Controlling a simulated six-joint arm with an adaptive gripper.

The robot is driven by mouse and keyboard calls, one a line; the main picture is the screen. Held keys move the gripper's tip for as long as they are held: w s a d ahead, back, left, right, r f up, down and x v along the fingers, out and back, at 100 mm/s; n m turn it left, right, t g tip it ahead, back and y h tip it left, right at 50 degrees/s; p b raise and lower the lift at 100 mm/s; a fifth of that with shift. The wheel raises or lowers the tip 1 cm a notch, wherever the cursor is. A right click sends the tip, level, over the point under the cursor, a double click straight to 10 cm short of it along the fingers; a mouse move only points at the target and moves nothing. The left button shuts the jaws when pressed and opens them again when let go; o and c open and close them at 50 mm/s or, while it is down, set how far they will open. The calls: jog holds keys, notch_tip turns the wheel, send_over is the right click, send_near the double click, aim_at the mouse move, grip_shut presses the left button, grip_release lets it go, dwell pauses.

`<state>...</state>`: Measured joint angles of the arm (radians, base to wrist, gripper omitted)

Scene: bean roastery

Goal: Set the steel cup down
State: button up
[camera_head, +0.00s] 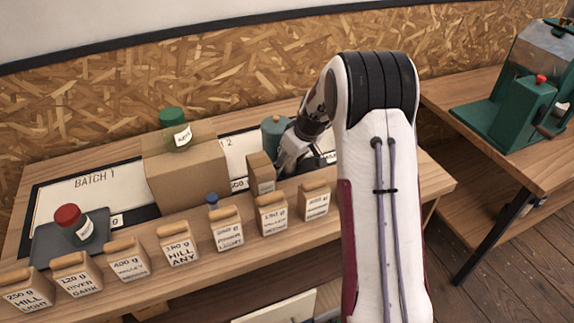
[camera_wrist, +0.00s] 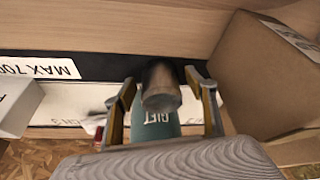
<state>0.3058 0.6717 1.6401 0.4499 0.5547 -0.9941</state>
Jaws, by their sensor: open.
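The steel cup (camera_wrist: 160,88) shows in the wrist view as a short metal cylinder between the two fingers of my gripper (camera_wrist: 161,80). The fingers are open, one on each side of the cup; I cannot tell whether either touches it. A teal canister marked GIFT (camera_wrist: 155,128) shows just beyond the cup, partly covered by it. In the head view my gripper (camera_head: 288,160) is low over the back right of the bench, beside the teal canister (camera_head: 273,128). The cup cannot be made out there, behind the gripper and a small cardboard box.
A small cardboard box (camera_head: 261,174) stands close to the gripper. A larger box (camera_head: 186,180) carries a green-capped jar (camera_head: 176,134). Several labelled bean bags (camera_head: 226,230) line the front edge. A red-capped jar (camera_head: 72,222) stands on a dark tray (camera_head: 45,245) at left.

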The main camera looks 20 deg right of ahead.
dwell(0.3)
jog(key=c, duration=1.4)
jog(key=shift+o, duration=0.2)
notch_tip(320, 180, up, 18)
